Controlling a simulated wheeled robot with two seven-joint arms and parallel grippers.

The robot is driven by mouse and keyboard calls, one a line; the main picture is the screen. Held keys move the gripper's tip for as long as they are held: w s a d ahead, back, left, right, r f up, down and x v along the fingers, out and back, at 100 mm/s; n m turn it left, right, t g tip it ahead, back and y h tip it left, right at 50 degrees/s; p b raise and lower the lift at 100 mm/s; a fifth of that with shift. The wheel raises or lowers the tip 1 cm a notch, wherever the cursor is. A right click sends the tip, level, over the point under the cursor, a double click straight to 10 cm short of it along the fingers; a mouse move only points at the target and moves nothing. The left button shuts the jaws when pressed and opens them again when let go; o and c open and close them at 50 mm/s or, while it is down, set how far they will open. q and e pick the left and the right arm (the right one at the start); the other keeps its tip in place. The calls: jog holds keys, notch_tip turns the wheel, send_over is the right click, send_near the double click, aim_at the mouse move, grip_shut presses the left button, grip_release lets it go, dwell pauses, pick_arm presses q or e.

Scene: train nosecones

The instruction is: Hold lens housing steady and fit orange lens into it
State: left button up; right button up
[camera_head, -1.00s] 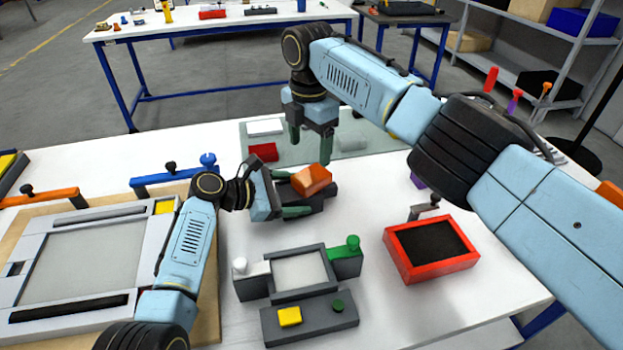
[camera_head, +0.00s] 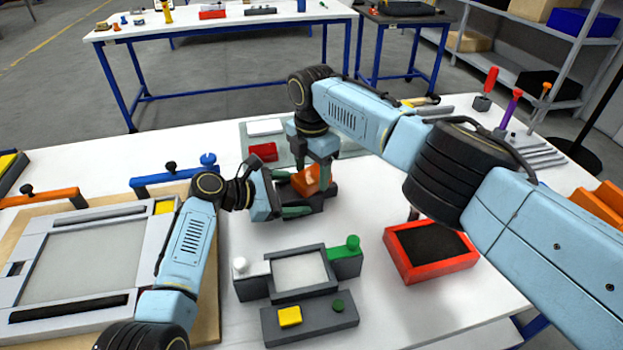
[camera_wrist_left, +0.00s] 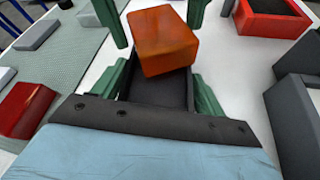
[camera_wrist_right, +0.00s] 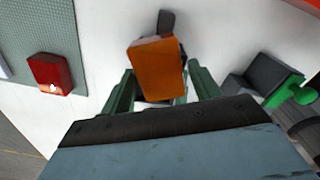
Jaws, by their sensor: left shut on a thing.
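The orange lens (camera_head: 305,181) rests tilted on top of the dark lens housing (camera_head: 318,203); the left wrist view also shows the lens (camera_wrist_left: 163,42) above the housing (camera_wrist_left: 160,90). I cannot tell whether it is seated. My left gripper (camera_head: 286,194) is shut on the housing, one green finger on each side. My right gripper (camera_head: 314,178) points down at the lens from above. In the right wrist view the lens (camera_wrist_right: 157,70) lies between its fingers, with gaps at the sides, so it looks open. The lens hides most of the housing's top there.
A red block (camera_head: 263,152) and a white block (camera_head: 265,127) lie on the green mat behind. A grey frame fixture (camera_head: 300,293) with a green knob stands in front. A red tray (camera_head: 428,268) is at right, with clear white table between.

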aim_at(298, 178)
jog(key=c, duration=0.9)
jog(key=shift+o, duration=0.2)
notch_tip(298, 178, up, 8)
jog(key=shift+r, duration=0.25)
jog(key=a+m, duration=0.1)
jog(key=a+f+m, duration=0.1)
jog(key=m, duration=0.1)
jog(key=s+a+m, duration=0.1)
jog(key=shift+f+m, duration=0.25)
jog(key=shift+m, duration=0.05)
